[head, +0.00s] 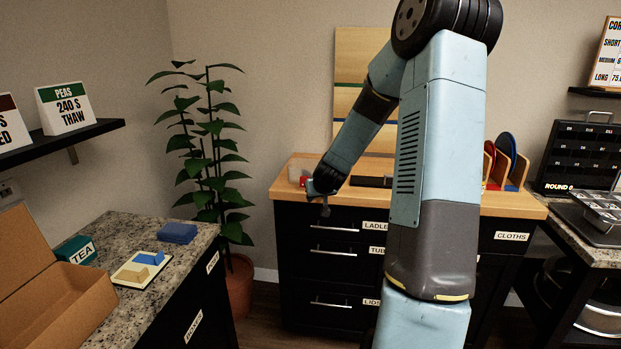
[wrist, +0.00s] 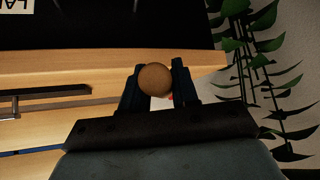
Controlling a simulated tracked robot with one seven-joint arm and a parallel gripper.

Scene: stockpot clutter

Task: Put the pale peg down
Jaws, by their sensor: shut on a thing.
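My gripper (head: 322,196) is in front of the left end of the wooden-topped drawer cabinet in the head view, near the height of its top edge. In the wrist view its two dark fingers (wrist: 157,72) are shut on a round, tan-brown end, which I take to be the pale peg (wrist: 155,79), seen end-on. The peg's length is hidden in the wrist view, and I cannot make the peg out clearly in the head view.
The wooden counter (head: 480,204) holds a small red thing (head: 303,181) near my gripper and a dark flat thing (head: 370,181). A potted plant (head: 206,150) stands left of the cabinet. The granite counter (head: 190,262) at left holds a cardboard box (head: 75,300), tea box and blue cloth.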

